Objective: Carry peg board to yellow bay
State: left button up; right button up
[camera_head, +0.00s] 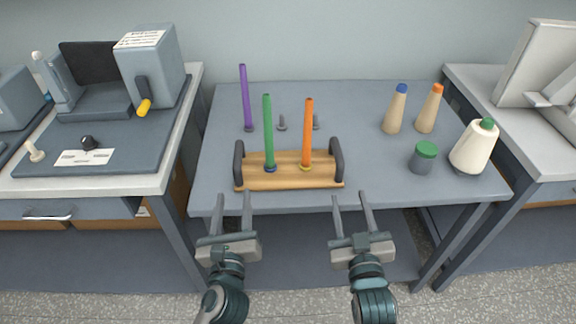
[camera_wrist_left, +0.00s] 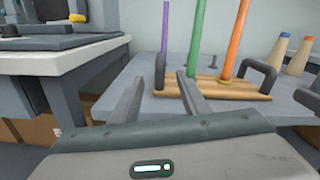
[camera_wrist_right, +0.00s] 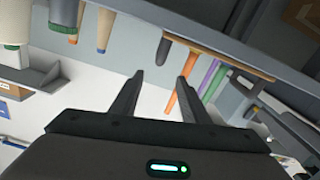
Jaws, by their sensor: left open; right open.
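The wooden peg board (camera_head: 289,183) lies near the front edge of the middle table, with a dark handle at each end. A green peg (camera_head: 268,130) and an orange peg (camera_head: 307,130) stand upright on it. My left gripper (camera_head: 233,198) is open and empty, in front of and below the board's left handle (camera_head: 239,163). My right gripper (camera_head: 350,202) is open and empty, in front of the right handle (camera_head: 337,160). The board also shows in the left wrist view (camera_wrist_left: 240,91) and, tilted, in the right wrist view (camera_wrist_right: 225,57). No yellow bay is clearly visible.
A purple rod (camera_head: 245,97) and short grey pins (camera_head: 282,123) stand behind the board. Cones (camera_head: 395,112), a green-lidded jar (camera_head: 423,160) and a cream spool (camera_head: 473,148) stand to the right. A left bench (camera_head: 110,182) holds a machine (camera_head: 152,68). The table between board and jar is clear.

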aim_at(238, 150)
pick_arm(q)
jog(key=w, duration=1.1)
jog(key=w+a, duration=0.1)
jog(key=w, duration=0.5)
jog(key=shift+a, duration=0.1)
pick_arm(e)
jog(key=w, duration=1.1)
jog(key=w+a, duration=0.1)
jog(key=w, duration=0.5)
jog(key=shift+a, duration=0.1)
pick_arm(q)
jog(key=shift+c, duration=0.4)
pick_arm(e)
jog(key=shift+c, duration=0.4)
pick_arm(q)
grip_shut()
pick_arm(e)
grip_shut()
pick_arm(q)
jog(key=shift+r, duration=0.1)
